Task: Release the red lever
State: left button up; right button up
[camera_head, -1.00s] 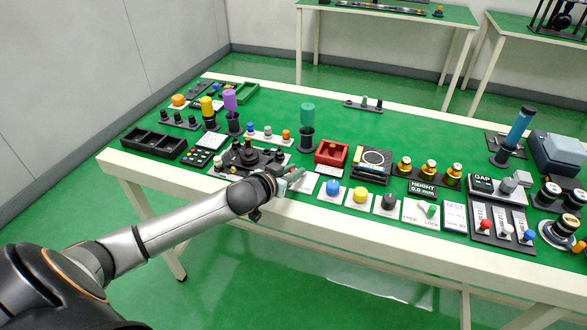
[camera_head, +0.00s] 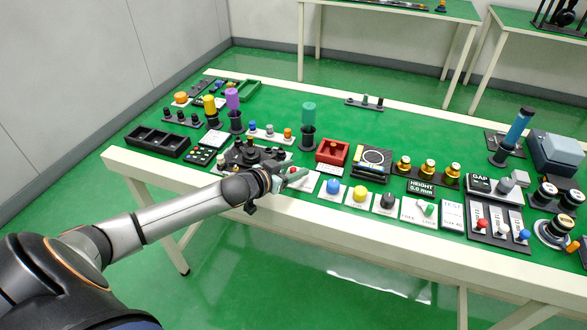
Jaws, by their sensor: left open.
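The red lever (camera_head: 481,224) has a small red knob and stands on a dark panel (camera_head: 487,240) at the right of the green-topped table. It is beside a white-knobbed lever (camera_head: 506,229) and a blue-knobbed lever (camera_head: 524,235). My left gripper (camera_head: 286,179) is open over the table's front part, left of the blue knob. It is well to the left of the red lever and apart from it. Its fingers are small here, and the wrist hides part of what lies behind. My right gripper is not in view.
Blue (camera_head: 333,186), yellow (camera_head: 360,194) and black (camera_head: 388,202) knobs and a FREE/LOCK switch (camera_head: 425,209) line the front edge between my left gripper and the lever panel. A red tray (camera_head: 332,152) and tall cylinders stand behind. The table's back middle is mostly clear.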

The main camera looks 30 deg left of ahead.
pick_arm(q)
jog(key=shift+s+r, duration=0.1)
jog(key=shift+s, duration=0.4)
jog(key=p+v, duration=0.1)
jog(key=v, duration=0.4)
jog(key=shift+s+r, duration=0.2)
jog(key=shift+s, duration=0.1)
jog(key=p+v, duration=0.1)
jog(key=v, duration=0.3)
jog(key=shift+s+a+r, duration=0.1)
jog(key=shift+s+r, duration=0.1)
jog(key=shift+s, duration=0.1)
jog(key=shift+s+r, duration=0.25)
jog(key=shift+s, duration=0.25)
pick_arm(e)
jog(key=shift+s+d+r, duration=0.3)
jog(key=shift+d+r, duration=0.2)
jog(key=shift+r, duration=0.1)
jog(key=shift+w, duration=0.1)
